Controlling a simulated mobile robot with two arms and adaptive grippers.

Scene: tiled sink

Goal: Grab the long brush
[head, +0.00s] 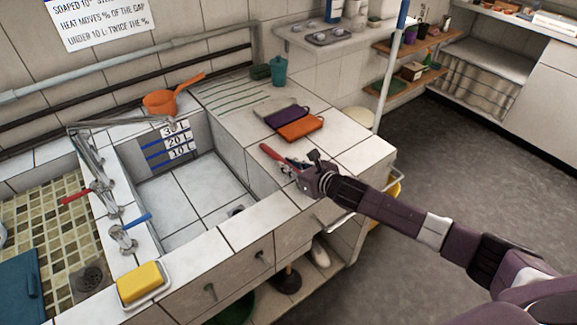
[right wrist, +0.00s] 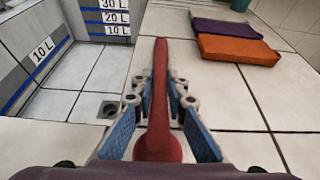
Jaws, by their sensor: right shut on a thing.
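The long brush (right wrist: 161,65) is red and lies lengthwise between the blue-padded fingers of my right gripper (right wrist: 160,95) in the right wrist view. Its far end points away along the white tiled counter. In the head view the red end of the brush (head: 270,152) sticks out to the left of my right gripper (head: 297,163), beside the sink basin. My right gripper is shut on the brush, low over the counter. I cannot tell whether the brush still touches the tiles. The part nearest the palm is partly hidden. My left gripper is not in view.
The sink basin (head: 190,197) with litre marks lies left of the gripper. An orange cloth (head: 300,127) and a purple cloth (head: 285,114) lie beyond it. An orange pan (head: 160,102), taps and a yellow sponge (head: 139,281) sit around the basin. Open floor lies right.

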